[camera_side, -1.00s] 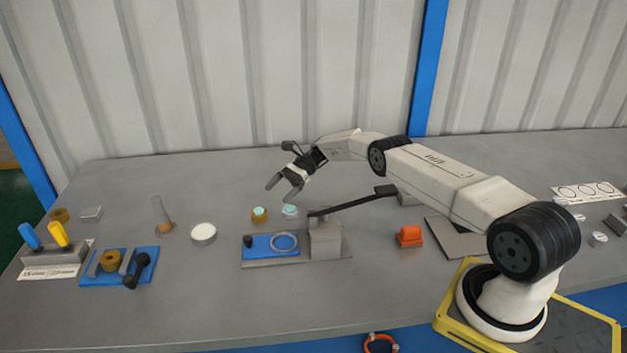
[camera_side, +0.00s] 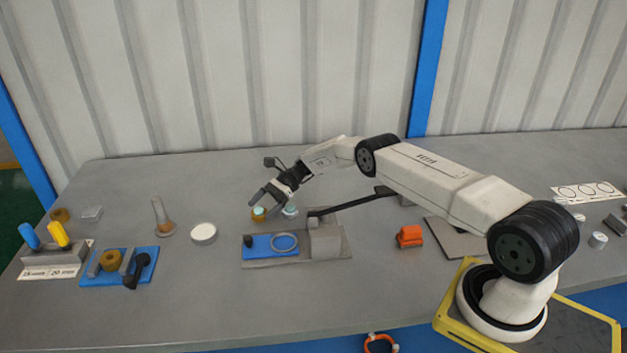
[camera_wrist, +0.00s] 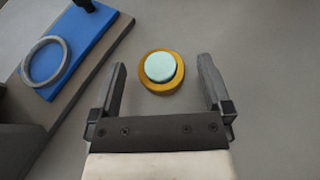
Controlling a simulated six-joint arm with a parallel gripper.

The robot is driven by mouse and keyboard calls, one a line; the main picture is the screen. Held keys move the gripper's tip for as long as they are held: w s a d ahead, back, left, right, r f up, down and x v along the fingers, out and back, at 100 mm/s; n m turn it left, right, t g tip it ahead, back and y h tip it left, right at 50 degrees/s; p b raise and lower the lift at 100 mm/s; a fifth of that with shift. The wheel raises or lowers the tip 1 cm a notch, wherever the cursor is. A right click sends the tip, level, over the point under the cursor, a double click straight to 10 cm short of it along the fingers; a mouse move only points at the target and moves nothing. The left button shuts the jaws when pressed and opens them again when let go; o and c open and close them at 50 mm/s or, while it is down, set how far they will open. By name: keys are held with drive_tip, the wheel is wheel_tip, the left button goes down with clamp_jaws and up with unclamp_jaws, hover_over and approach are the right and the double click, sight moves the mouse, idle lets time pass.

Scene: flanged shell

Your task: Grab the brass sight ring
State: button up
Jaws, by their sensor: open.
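The brass sight ring (camera_wrist: 149,86) lies on the grey table with a pale green disc (camera_wrist: 160,67) in its middle. In the side view the ring (camera_side: 258,217) is small and partly covered by my fingers. My gripper (camera_wrist: 162,64) is open and empty. In the wrist view its two fingers stand to the left and right of the ring, with clear gaps on both sides. In the side view my gripper (camera_side: 260,203) points down and left, just above the ring. I cannot tell the exact height of the fingertips.
Close right of the ring stands another pale-topped piece (camera_side: 290,211). In front is a fixture plate (camera_side: 330,254) with a blue pad (camera_side: 258,251) and a grey ring (camera_side: 285,242). A white round disc (camera_side: 204,233) lies to the left. Table behind is clear.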

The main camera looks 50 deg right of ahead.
drive_tip(key=shift+a+f, duration=0.2)
drive_tip(key=shift+a, duration=0.25)
